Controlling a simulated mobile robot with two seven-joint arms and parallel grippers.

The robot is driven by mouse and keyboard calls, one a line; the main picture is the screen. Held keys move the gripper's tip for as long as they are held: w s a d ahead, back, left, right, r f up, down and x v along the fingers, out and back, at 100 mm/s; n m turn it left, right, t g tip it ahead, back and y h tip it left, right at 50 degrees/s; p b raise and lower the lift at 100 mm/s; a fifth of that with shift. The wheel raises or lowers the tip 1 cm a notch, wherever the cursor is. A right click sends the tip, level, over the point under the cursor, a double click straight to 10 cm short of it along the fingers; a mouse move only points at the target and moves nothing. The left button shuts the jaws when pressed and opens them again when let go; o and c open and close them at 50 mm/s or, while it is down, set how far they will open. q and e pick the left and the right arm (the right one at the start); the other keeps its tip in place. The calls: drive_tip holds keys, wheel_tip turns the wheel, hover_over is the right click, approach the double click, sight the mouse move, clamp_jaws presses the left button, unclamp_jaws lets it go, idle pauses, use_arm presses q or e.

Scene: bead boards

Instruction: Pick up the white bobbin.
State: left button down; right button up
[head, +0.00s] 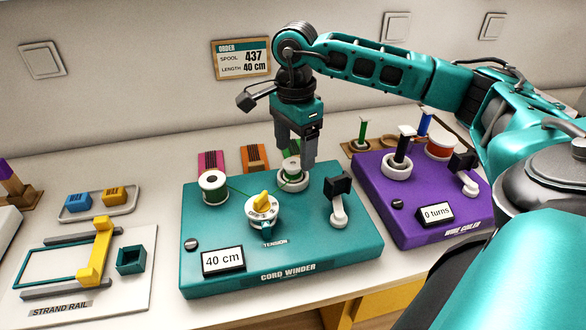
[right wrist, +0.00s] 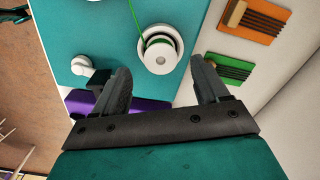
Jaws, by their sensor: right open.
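The white bobbin (head: 291,173) sits on a white round seat at the back of the teal cord winder (head: 225,270), with some green cord wound on it. My right gripper (head: 294,164) is open and points down over the bobbin, its fingers partly hiding it. In the right wrist view the bobbin (right wrist: 158,48) lies just ahead of the gap between the open fingertips (right wrist: 161,72), with nothing held. A green cord (right wrist: 136,18) runs from the bobbin towards the white-flanged green spool (head: 212,184) on the winder's left. My left gripper is not in view.
A yellow tension knob (head: 264,201) and a black-topped crank (head: 338,200) stand on the winder. A purple wire coiler (head: 405,225) is to the right. Pink (head: 211,160) and orange (head: 254,157) cord cards lie behind. The strand rail (head: 130,290) is at left.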

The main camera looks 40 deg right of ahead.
sight(294, 162)
wheel_tip(294, 162, down, 4)
drive_tip(key=shift+w+a+r, duration=0.1)
drive_tip(key=c, duration=1.1)
